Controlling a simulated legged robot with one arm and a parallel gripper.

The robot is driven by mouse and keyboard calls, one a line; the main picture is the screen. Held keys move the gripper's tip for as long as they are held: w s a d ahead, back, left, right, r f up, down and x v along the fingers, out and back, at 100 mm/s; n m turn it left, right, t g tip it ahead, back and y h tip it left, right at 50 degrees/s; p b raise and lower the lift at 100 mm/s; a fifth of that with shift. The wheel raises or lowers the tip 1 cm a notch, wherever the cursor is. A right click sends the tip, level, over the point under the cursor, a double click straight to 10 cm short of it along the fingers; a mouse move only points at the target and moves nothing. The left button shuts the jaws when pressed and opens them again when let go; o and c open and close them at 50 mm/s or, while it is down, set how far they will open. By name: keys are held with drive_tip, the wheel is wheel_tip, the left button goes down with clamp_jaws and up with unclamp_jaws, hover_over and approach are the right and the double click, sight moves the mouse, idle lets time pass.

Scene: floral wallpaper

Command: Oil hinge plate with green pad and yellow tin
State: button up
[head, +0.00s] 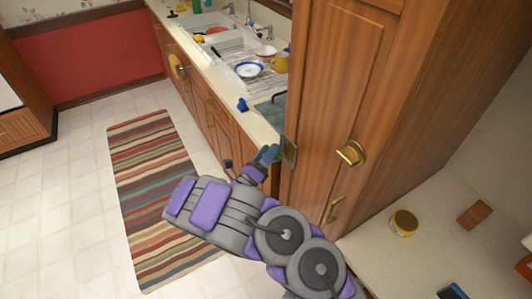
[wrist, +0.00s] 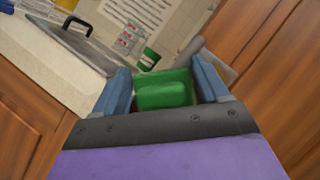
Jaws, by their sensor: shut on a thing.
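My gripper (head: 266,154) is at the left edge of the tall wooden cabinet, close to the grey metal hinge plate (head: 289,152). In the wrist view my gripper (wrist: 163,76) is shut on the green pad (wrist: 163,94), which sits between the two blue fingers. A grey flat piece beside the right finger, perhaps the hinge plate (wrist: 217,66), shows there too. I cannot tell whether the pad touches it. The yellow tin (head: 404,222) stands on the pale counter at lower right, apart from my gripper; its top looks dark.
The tall cabinet (head: 335,80) has brass handles and stands right of my gripper. Behind is a sink counter with a dish rack, a blue-rimmed plate (head: 249,69) and a yellow mug (head: 280,62). A brown block (head: 474,214) lies near the tin. A striped rug (head: 150,170) covers open floor.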

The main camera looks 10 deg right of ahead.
sight(277, 157)
drive_tip(key=shift+w+d, duration=0.25)
drive_tip(key=shift+d, duration=0.55)
drive_tip(key=shift+s+d+p, duration=0.2)
drive_tip(key=shift+s+p, duration=0.1)
drive_tip(key=shift+s, duration=0.55)
drive_tip(key=shift+s+d+p, duration=0.2)
drive_tip(key=shift+s+p, duration=0.1)
drive_tip(key=shift+s, duration=0.55)
drive_tip(key=shift+s+d+r+p, duration=0.1)
drive_tip(key=shift+s+d+p, duration=0.15)
drive_tip(key=shift+s, duration=0.3)
drive_tip(key=shift+s+d+f+p, duration=0.1)
drive_tip(key=shift+s+d+p, duration=0.15)
drive_tip(key=shift+s, duration=0.35)
drive_tip(key=shift+s+d+r+p, duration=0.1)
drive_tip(key=shift+s+d+p, duration=0.15)
drive_tip(key=shift+s, duration=0.3)
